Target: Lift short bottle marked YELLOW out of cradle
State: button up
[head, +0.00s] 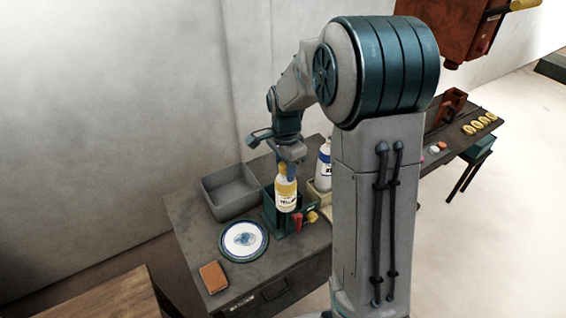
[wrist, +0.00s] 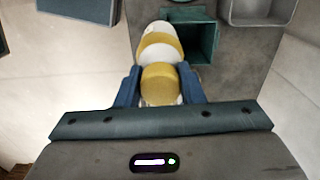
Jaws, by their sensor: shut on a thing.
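The short bottle marked YELLOW (head: 286,196) is white with a yellow band and a dark-lettered label. My gripper (head: 285,168) is shut around its top from above. In the wrist view, the blue fingers of my gripper (wrist: 160,84) flank the yellow cap, and the bottle's white and yellow body (wrist: 157,48) shows beyond it. The green cradle (head: 303,217) is just behind and below the bottle in the head view. In the wrist view, an open, empty-looking cradle compartment (wrist: 204,42) lies beside the bottle. The bottle appears raised, with its label uncovered.
A white bottle (head: 323,165) stands close behind at the right, partly hidden by my arm. A grey bin (head: 229,190) is at the back left. A blue-rimmed plate (head: 244,240) and a brown block (head: 213,277) lie on the table (head: 262,277). Red and yellow parts (head: 312,216) sit at the cradle's side.

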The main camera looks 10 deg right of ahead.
jog(key=s+b, duration=0.1)
jog(key=s, duration=0.5)
jog(key=shift+s, duration=0.3)
dwell(0.4)
